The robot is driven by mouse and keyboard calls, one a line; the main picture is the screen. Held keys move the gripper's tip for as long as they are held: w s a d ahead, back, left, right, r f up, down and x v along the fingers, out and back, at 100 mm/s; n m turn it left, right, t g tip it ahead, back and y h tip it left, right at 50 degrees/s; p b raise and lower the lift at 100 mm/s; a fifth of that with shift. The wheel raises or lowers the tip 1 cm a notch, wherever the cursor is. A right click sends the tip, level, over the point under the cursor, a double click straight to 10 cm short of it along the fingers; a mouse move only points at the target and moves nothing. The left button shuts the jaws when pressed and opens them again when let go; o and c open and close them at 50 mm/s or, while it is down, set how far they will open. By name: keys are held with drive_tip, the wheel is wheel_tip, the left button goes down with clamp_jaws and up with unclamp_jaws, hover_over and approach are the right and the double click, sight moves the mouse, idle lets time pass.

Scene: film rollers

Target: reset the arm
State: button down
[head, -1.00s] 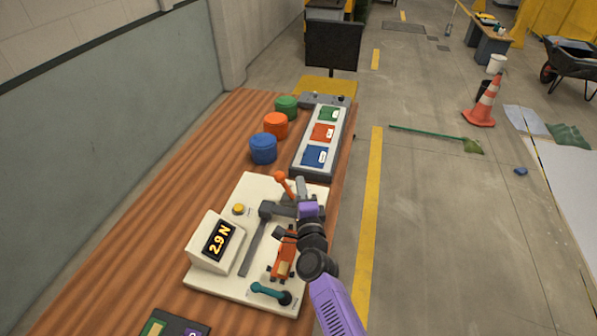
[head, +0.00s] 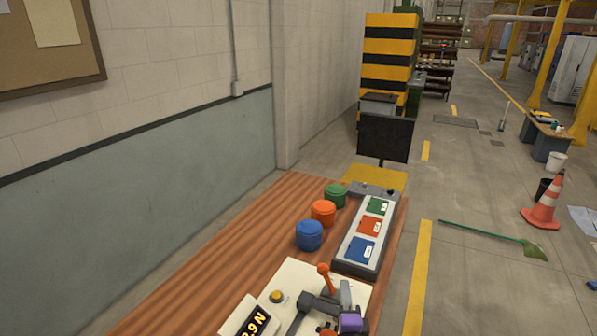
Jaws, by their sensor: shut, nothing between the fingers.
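My arm shows only at the bottom edge of the head view, where its purple wrist part (head: 350,322) is visible. My gripper (head: 345,293) is the grey end just beyond it, shut and empty, over the cream test rig. An orange-knobbed lever (head: 326,279) stands just left of it; I cannot tell whether they touch. The rig's cream base (head: 297,272) carries a yellow button (head: 277,296) and a display (head: 254,321) cut off by the frame. The rest of my arm is out of view.
Blue (head: 309,235), orange (head: 323,213) and green (head: 336,196) round containers stand on the wooden bench (head: 250,245). Right of them is a grey panel (head: 340,258) with green, red and blue pads. A wall borders the left; open floor lies right, with a traffic cone (head: 543,203).

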drive_tip(key=s+r+n+t+y, duration=0.2)
drive_tip(key=s+r+n, duration=0.5)
drive_tip(key=n, duration=0.1)
drive_tip(key=s+d+f+n+g+b, duration=0.1)
drive_tip(key=s+n, duration=0.4)
drive_tip(key=s, duration=1.6)
drive_tip(key=s+d+n+g+b, duration=0.3)
drive_tip(key=s+n, duration=0.3)
drive_tip(key=s, duration=1.6)
drive_tip(key=shift+s+d+f+g+b, duration=0.2)
drive_tip(key=shift+f+g+b, duration=0.2)
drive_tip(key=shift+g+b, duration=0.25)
